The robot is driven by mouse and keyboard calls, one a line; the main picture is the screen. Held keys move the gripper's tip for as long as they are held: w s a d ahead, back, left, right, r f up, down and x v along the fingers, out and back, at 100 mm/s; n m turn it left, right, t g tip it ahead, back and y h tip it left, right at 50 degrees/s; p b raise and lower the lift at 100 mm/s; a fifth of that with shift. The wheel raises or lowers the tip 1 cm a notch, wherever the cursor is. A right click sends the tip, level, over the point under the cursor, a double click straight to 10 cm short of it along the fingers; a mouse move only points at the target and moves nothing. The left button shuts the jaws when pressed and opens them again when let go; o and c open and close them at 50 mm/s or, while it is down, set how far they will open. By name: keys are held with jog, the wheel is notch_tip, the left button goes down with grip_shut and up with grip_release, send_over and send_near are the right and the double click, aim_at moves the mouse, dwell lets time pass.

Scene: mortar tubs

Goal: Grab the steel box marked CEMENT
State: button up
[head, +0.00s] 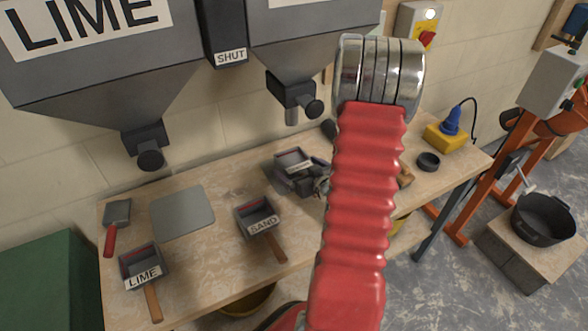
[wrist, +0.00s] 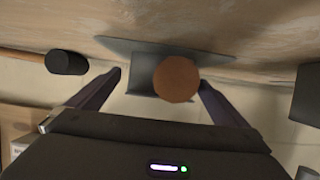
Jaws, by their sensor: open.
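A steel box (head: 291,157) with a dark reddish inside sits on the bench, behind my gripper (head: 314,180) in the head view. Its white label is partly covered and I cannot read it, so the word CEMENT does not show. In the wrist view my gripper (wrist: 160,78) is open. The round end of a wooden handle (wrist: 177,79) shows between its fingers, nearer the right one, with the grey box wall (wrist: 141,76) behind it. I cannot tell whether a finger touches the handle.
Steel boxes marked SAND (head: 258,216) and LIME (head: 141,264) stand to the left, handles toward the front. A grey plate (head: 183,212) and a red-handled scraper (head: 115,220) lie beyond. A black-headed mallet (wrist: 66,62) lies beside my gripper. Hopper spouts (head: 292,92) hang above the bench.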

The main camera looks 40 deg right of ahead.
jog(key=shift+w+f, duration=0.15)
jog(key=shift+w, duration=0.35)
jog(key=shift+s, duration=0.1)
jog(key=c, duration=1.7)
jog(key=shift+d, duration=0.1)
jog(key=shift+c, duration=0.2)
jog(key=shift+r, duration=0.2)
jog(key=shift+r, duration=4.9)
